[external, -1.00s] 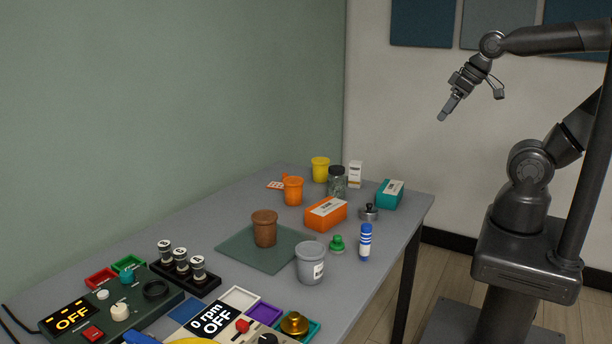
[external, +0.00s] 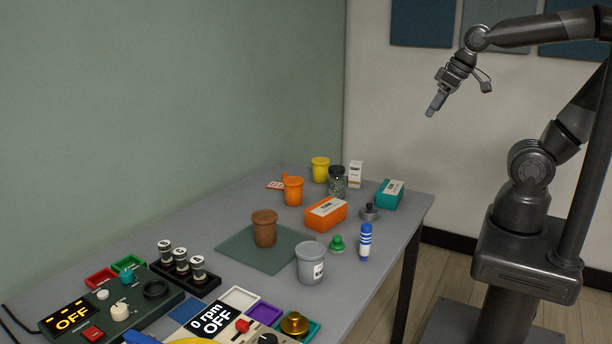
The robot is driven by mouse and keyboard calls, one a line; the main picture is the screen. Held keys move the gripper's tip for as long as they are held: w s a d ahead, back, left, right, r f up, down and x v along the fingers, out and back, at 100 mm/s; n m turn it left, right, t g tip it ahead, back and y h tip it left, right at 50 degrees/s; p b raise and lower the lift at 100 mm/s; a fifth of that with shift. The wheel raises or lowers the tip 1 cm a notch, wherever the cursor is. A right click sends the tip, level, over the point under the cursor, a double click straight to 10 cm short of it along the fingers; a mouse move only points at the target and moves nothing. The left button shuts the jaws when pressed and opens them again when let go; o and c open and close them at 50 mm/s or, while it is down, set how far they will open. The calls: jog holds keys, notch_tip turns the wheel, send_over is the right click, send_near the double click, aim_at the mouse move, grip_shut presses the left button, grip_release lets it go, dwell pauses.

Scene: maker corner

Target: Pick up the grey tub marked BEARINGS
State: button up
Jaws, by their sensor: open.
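The grey tub (external: 308,265) stands upright on the table near its front edge, with a white label on its right side. The label's text is too small to read. My gripper (external: 432,110) is high above the table's right end, tilted down and to the left. It is empty and well apart from the tub.
A brown tub (external: 264,229) stands on a green mat (external: 235,246) left of the grey tub. A green knobbed piece (external: 337,244) and a blue glue stick (external: 365,243) stand to its right. An orange box (external: 326,213) is behind. Trays and a control panel (external: 120,312) fill the near left.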

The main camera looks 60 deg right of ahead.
jog(key=w+a+n+g, duration=0.1)
jog(key=w+a+g, duration=0.1)
jog(key=w+a, duration=0.85)
jog(key=n+g, duration=0.2)
jog(key=g, duration=0.1)
send_over(311, 249)
notch_tip(311, 249, down, 19)
jog(key=shift+d, duration=0.15)
jog(key=f, duration=0.3)
jog(key=a+f, duration=0.1)
jog(key=f, duration=0.1)
jog(key=shift+s+f, duration=0.1)
jog(key=shift+f, duration=0.1)
jog(key=f, duration=0.6)
jog(key=shift+d+f, duration=0.2)
jog(key=shift+d, duration=0.2)
jog(key=shift+r, duration=0.1)
jog(key=c, duration=1.2)
